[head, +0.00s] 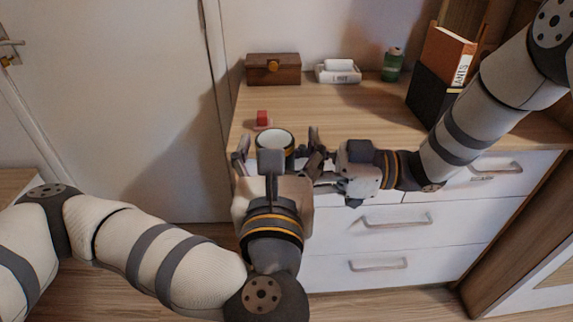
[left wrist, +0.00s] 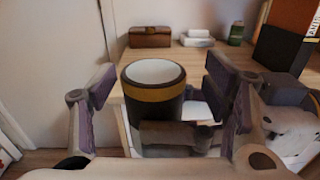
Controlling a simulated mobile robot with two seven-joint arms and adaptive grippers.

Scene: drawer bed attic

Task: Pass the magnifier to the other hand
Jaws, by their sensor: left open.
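The magnifier (head: 275,142) is a short dark cylinder with a gold band and a pale round top. It is upright, in front of the dresser's edge, and also shows large in the left wrist view (left wrist: 153,92). My left gripper (head: 277,148) is open, with one finger on each side of the magnifier and gaps visible between them in the left wrist view. My right gripper (head: 308,168) reaches in from the right. Its fingers lie against the magnifier's lower body, one crossing in front, and appear shut on it. The far-side contact is partly hidden.
The wooden dresser top (head: 335,115) holds a wooden box (head: 273,69), a white block-like item (head: 338,72), a green bottle (head: 392,65), a small red object (head: 262,118) and books (head: 447,56) by a black holder (head: 432,96). White drawers (head: 400,235) with handles face my arms.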

